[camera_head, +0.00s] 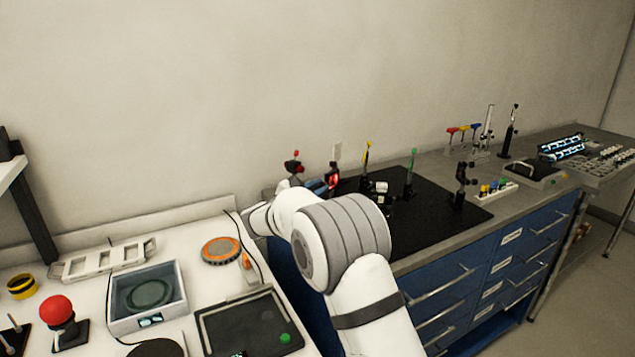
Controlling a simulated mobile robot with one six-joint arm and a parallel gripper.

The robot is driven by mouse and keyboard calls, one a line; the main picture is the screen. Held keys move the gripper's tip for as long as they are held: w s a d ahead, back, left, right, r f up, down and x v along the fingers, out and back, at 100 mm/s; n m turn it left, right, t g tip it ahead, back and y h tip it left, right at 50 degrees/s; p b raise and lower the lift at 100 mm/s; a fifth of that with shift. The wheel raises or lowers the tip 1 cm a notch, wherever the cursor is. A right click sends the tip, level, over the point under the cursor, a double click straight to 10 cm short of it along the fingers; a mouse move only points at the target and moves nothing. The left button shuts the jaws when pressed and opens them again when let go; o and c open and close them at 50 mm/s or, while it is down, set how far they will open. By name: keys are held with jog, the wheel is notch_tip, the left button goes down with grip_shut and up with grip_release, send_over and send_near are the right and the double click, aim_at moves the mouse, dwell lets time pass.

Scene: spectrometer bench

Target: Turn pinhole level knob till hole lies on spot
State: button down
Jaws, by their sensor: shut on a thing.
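My gripper (317,186) is small in the view and partly hidden by my own white arm. Its tip is at a dark post-mounted holder with a bright red lit patch (333,181), at the left end of the black breadboard. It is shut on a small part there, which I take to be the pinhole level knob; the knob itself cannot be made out.
A mount with red knobs (294,167) stands close left of my gripper. Posts with yellow (367,150) and green (411,165) tops and a dark mount (463,183) stand on the black breadboard (435,229). The white bench at left holds a red button (56,310) and trays.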

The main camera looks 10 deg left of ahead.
jog(key=n+p, duration=0.2)
jog(key=n, duration=0.1)
jog(key=n+p, duration=0.3)
jog(key=shift+d+r+n, duration=0.1)
jog(key=shift+r+n, duration=0.1)
jog(key=shift+n, duration=0.1)
jog(key=n+p, duration=0.3)
jog(key=n, duration=0.1)
jog(key=shift+n+p, duration=0.3)
jog(key=shift+n, duration=0.1)
jog(key=shift+f+n+p, duration=0.1)
jog(key=shift+n+p, duration=0.45)
jog(key=shift+n, duration=0.15)
jog(key=c, duration=1.5)
grip_release()
jog(key=shift+f, duration=0.1)
jog(key=shift+c, duration=0.2)
jog(key=shift+o, duration=0.9)
